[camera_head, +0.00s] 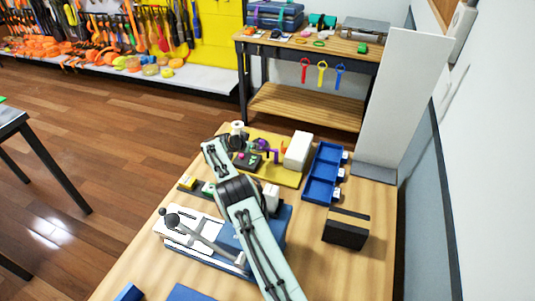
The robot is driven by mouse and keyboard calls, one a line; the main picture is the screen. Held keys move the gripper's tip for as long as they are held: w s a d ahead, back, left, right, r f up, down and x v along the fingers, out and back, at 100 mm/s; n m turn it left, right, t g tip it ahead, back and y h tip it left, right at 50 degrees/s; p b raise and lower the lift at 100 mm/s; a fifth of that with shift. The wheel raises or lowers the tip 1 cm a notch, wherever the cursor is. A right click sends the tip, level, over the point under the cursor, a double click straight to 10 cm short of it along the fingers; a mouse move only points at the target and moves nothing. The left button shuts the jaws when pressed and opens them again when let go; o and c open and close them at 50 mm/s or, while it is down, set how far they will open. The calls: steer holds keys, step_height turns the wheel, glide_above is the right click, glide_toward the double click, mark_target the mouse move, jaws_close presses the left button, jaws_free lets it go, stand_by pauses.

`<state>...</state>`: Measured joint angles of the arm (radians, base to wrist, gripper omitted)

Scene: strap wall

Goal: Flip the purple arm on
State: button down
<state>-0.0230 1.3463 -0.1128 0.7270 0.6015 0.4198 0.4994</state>
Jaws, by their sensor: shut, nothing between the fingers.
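A small purple arm (263,145) stands on the yellow board (289,179) at the far part of the wooden table. It is small in the picture, and I cannot tell which way it is flipped. Dark parts with green and pink spots (247,160) sit just left of it. My pale arm reaches up from the bottom of the picture and bends at a dark joint. Its far end is close to the left side of the board, left of the purple arm.
A white block (297,151) stands at the board's right end, close to the purple arm. A blue compartment tray (309,188) and a black box (345,229) are further right. A white lever device (187,226) lies at the left front. The table's right front is clear.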

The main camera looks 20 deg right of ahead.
steer(key=shift+s+d, duration=0.25)
steer(key=shift+d, duration=0.35)
steer(key=a, duration=0.2)
steer(key=a+f, duration=0.1)
steer(key=a, duration=0.1)
steer(key=shift+a, duration=0.2)
steer(key=a+r, duration=0.6)
steer(key=a, duration=0.1)
steer(key=shift+s+r, duration=0.15)
steer(key=shift+r, duration=0.25)
